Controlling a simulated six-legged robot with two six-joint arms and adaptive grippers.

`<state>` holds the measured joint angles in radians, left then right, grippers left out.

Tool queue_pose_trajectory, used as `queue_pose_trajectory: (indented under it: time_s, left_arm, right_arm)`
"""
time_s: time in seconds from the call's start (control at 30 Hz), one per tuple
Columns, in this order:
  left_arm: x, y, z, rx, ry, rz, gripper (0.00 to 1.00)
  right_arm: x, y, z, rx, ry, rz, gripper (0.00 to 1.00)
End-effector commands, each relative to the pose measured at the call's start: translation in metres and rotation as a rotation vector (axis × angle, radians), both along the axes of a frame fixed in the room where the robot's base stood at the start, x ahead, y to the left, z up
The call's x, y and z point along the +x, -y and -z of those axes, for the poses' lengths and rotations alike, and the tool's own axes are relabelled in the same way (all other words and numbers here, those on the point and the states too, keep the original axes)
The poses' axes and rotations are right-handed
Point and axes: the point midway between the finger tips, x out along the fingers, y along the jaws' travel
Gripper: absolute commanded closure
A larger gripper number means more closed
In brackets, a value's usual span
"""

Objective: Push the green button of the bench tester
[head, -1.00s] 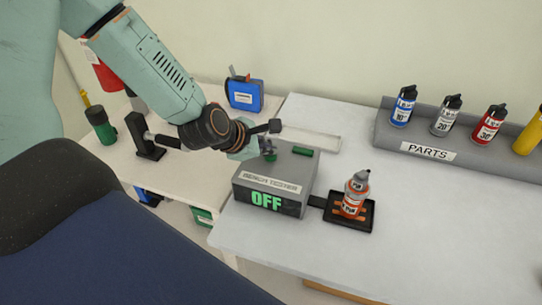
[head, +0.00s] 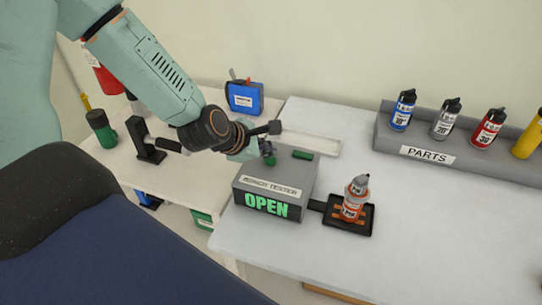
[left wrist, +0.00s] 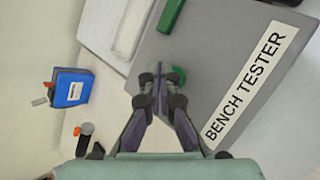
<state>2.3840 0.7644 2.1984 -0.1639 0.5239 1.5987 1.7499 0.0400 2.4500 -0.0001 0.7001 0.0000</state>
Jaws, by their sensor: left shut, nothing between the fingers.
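The bench tester (head: 275,187) is a grey box near the left edge of the white table. Its front display glows green and reads OPEN. On its top are a round green button (head: 270,159), partly hidden by the gripper, and a green bar (head: 303,154). In the left wrist view the button (left wrist: 179,75) shows just beside the fingertips, and the tester's top (left wrist: 222,60) carries its label. My left gripper (left wrist: 158,82) is shut and empty, its tips at the button; I cannot tell whether they touch it. It also shows in the head view (head: 267,147). My right gripper is out of view.
An orange-and-grey bottle (head: 354,197) stands on a black pad (head: 367,224) joined to the tester's right. A grey PARTS rack (head: 470,164) holds several bottles at the back right. A blue box (head: 244,98) stands behind the arm. The table's front middle is clear.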

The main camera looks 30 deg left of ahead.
Motion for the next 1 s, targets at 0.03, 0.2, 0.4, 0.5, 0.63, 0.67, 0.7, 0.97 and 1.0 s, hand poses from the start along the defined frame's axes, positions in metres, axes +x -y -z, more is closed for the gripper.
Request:
queue_pose_trajectory:
  time_s: [0.03,0.2,0.4,0.5,0.63,0.67,0.7,0.97,1.0]
  left_arm:
    - [0.000,0.000,-0.003,0.000,0.000,0.000,1.00]
    - [0.000,0.000,-0.002,0.000,0.000,0.000,1.00]
    - [0.000,0.000,-0.007,-0.001,0.001,0.001,1.00]
    - [0.000,0.000,-0.015,0.000,0.001,0.000,1.00]
    - [0.000,0.000,-0.027,-0.001,0.001,-0.001,1.00]
    - [0.000,0.000,-0.030,-0.001,0.001,-0.001,1.00]
    - [0.000,0.000,-0.033,-0.001,0.001,-0.001,1.00]
    - [0.000,0.000,-0.055,-0.001,0.000,0.000,1.00]
    - [0.000,0.000,-0.058,-0.001,0.000,0.000,1.00]
  right_arm:
    - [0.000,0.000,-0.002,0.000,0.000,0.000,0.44]
    - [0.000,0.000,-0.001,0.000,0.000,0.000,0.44]
    - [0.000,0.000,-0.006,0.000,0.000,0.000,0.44]
    - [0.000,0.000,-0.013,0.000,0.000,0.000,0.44]
    - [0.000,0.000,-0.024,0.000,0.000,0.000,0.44]
    - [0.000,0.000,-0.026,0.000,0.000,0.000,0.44]
    - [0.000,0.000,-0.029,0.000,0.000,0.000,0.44]
    - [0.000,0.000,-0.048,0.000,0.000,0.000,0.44]
    - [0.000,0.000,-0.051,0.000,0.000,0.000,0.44]
